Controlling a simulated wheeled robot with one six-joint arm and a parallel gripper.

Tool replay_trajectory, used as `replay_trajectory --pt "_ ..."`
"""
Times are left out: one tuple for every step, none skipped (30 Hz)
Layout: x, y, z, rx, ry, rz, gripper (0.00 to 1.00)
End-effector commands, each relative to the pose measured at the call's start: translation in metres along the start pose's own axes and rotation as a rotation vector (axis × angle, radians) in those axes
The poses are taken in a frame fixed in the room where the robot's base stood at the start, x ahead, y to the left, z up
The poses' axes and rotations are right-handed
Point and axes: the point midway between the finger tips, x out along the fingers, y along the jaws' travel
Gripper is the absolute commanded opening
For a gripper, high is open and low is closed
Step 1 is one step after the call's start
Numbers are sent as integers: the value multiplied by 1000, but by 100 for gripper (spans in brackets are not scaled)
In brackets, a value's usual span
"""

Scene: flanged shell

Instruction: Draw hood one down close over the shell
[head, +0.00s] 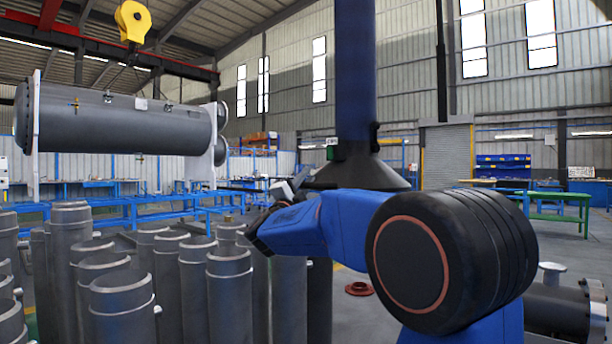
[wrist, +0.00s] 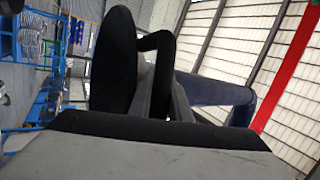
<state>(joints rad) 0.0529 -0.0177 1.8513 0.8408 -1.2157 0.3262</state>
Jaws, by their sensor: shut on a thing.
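The hood (head: 365,168) is a dark cone on the lower end of a thick blue duct (head: 355,70), in the middle of the head view. My gripper (head: 298,182) is at the hood's left side, partly hidden by my arm. In the wrist view, my gripper (wrist: 172,108) is shut on a black bent handle (wrist: 156,42) beside a dark rounded plate (wrist: 114,60); the blue duct (wrist: 215,90) shows behind. A dark flanged cylinder (head: 560,308) lies low at the right, partly behind my arm; I cannot tell whether it is the shell. The space under the hood is largely hidden.
Several upright grey pipes (head: 230,285) crowd the lower left. A large grey vessel (head: 115,125) hangs at the left under a yellow crane hook (head: 132,20). A red flange (head: 359,289) lies on the floor. A green bench (head: 560,200) stands at the back right.

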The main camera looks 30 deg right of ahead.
Motion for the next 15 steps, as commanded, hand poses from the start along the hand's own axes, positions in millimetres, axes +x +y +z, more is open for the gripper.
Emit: replay_trajectory --pt "0 1 0 -1 0 2 0" --pt "0 1 0 -1 0 2 0" --pt "0 1 0 -1 0 2 0" --pt "0 1 0 -1 0 2 0" --pt "0 1 0 -1 0 2 0" --pt "0 1 0 -1 0 2 19" --pt "0 1 0 -1 0 2 26" --pt "0 1 0 -1 0 1 34" --pt "0 1 0 -1 0 1 36" --pt "0 1 0 -1 0 1 36" --pt "0 1 0 -1 0 1 36" --pt "0 0 0 -1 0 1 36" --pt "0 0 0 -1 0 1 36" --pt "0 0 0 -1 0 1 36" --pt "0 0 0 -1 0 1 36"
